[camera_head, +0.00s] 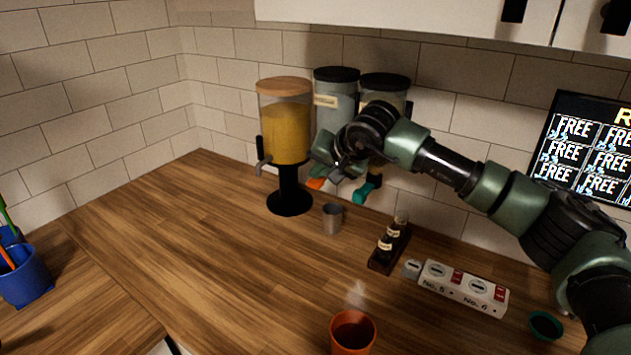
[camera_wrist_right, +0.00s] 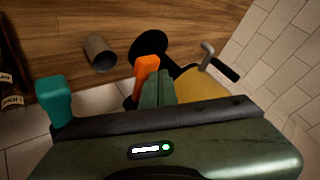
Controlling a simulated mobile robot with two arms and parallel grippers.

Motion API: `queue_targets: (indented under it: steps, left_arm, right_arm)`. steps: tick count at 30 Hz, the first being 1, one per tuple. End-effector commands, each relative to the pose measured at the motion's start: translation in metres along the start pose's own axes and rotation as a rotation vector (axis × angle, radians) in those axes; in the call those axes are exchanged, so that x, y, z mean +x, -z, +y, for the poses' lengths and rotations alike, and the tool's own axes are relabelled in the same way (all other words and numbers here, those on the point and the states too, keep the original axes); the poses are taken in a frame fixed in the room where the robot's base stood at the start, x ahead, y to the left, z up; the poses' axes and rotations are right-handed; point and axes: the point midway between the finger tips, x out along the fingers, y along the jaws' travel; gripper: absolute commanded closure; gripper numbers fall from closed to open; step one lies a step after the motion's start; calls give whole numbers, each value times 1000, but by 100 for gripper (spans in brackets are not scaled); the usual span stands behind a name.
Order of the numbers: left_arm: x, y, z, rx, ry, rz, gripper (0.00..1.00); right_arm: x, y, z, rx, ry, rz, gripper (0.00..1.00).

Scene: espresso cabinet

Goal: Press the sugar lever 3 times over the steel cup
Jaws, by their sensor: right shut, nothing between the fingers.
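The steel cup (camera_head: 332,218) stands on the wooden counter in front of the wall dispensers; it also shows in the right wrist view (camera_wrist_right: 100,52). An orange lever (camera_head: 316,183) and a teal lever (camera_head: 368,188) stick out below the two black-lidded dispensers. I cannot read which one is sugar. My right gripper (camera_head: 336,168) is shut and empty, in front of these dispensers. In the right wrist view its closed fingers (camera_wrist_right: 158,88) are beside the orange lever (camera_wrist_right: 147,65); I cannot tell whether they touch. The teal lever (camera_wrist_right: 52,98) is to their left. My left gripper is not in view.
A yellow-filled dispenser (camera_head: 285,130) with a tap stands left of the levers. A dark bottle holder (camera_head: 390,248), a numbered white block (camera_head: 462,288), a steaming orange cup (camera_head: 352,335) and a green bowl (camera_head: 546,325) are nearer. The counter's left middle is clear.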

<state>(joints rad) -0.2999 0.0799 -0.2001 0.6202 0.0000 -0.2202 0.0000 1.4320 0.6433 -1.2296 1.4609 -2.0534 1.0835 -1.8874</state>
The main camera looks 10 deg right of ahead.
Motion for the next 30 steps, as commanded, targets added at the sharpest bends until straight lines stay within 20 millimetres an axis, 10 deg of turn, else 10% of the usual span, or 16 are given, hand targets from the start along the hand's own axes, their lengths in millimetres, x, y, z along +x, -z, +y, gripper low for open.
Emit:
queue_targets:
  steps: [30]
  left_arm:
    - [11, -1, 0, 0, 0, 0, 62]
  right_arm:
    - [9, -7, 7, 0, -1, -1, 100]
